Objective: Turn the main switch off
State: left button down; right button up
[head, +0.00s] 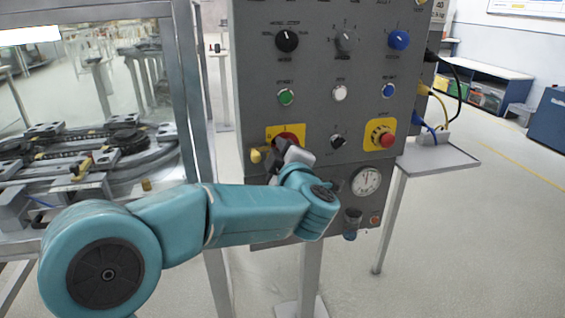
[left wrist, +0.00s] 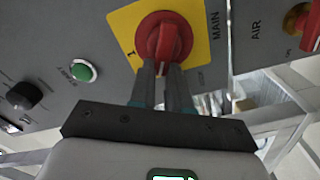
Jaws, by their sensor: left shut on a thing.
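The main switch (left wrist: 152,45) is a red rotary knob on a yellow plate, with "MAIN" printed beside it in the left wrist view. In the head view the red knob (head: 288,137) shows partly behind my left gripper (head: 280,150) on the grey panel. In the left wrist view the two fingers of my left gripper (left wrist: 162,78) reach the knob and are shut on its grip bar. The far part of the knob stays visible; the fingertips' contact is partly hidden. My right gripper is in neither view.
The grey control panel (head: 250,80) carries several knobs and buttons. A ring track (head: 100,150) lies behind a metal frame at left.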

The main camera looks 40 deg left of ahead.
pick_arm(q)
jog(key=shift+s+f+n+b, duration=0.1)
jog(key=shift+f+n+b, duration=0.15)
jog(key=shift+n+b, duration=0.7)
jog(key=shift+w+f+n+b, duration=0.1)
jog(key=shift+f+n+b, duration=0.15)
jog(key=shift+n+b, duration=0.7)
jog(key=shift+s+f+n+b, duration=0.1)
jog(key=shift+f+n+b, duration=0.15)
jog(key=shift+n+b, duration=0.7)
jog(key=c, duration=1.1)
grip_release()
jog(key=shift+r, duration=0.1)
jog(key=p+v, duration=0.1)
jog(key=v, duration=1.5)
jog(key=shift+s+d+p, duration=0.1)
jog(key=shift+p, duration=0.2)
